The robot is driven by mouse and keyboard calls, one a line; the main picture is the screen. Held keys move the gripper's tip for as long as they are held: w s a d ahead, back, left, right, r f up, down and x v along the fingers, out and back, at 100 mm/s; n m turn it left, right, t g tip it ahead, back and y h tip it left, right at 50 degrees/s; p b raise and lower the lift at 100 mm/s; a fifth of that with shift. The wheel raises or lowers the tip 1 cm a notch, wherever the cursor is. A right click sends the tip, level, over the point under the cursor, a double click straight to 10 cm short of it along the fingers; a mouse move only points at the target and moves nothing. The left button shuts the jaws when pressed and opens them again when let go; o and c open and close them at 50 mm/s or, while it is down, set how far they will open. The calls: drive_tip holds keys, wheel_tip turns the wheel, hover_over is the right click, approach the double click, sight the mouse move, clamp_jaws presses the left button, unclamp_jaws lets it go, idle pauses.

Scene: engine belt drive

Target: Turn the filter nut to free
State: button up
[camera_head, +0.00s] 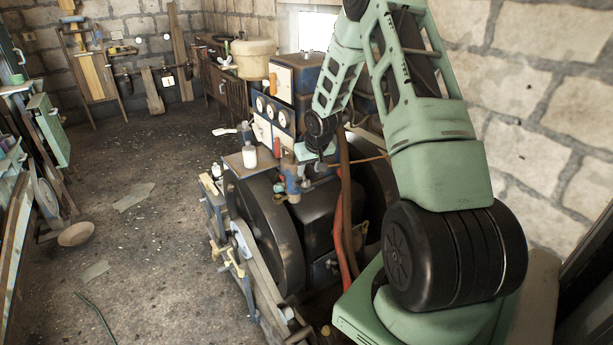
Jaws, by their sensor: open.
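My green arm reaches from the right over the dark engine (318,225). My gripper (316,158) is at its far end, low over the engine's top, beside a small upright blue and brass-coloured fitting (292,187). The fingers are small and dark here, and the jaws are open. I cannot make out the filter nut for certain; it may be among the small fittings by my gripper or hidden behind it. Contact between my gripper and any fitting cannot be told.
A large flywheel (268,225) and belt parts are on the engine's left side. Red and brown hoses (344,195) run close by my gripper. The floor (150,230) at left is mostly clear.

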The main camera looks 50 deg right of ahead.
sight(306, 180)
drive_tip(key=shift+p+x, duration=0.55)
drive_tip(key=shift+x, duration=2.3)
clamp_jaws()
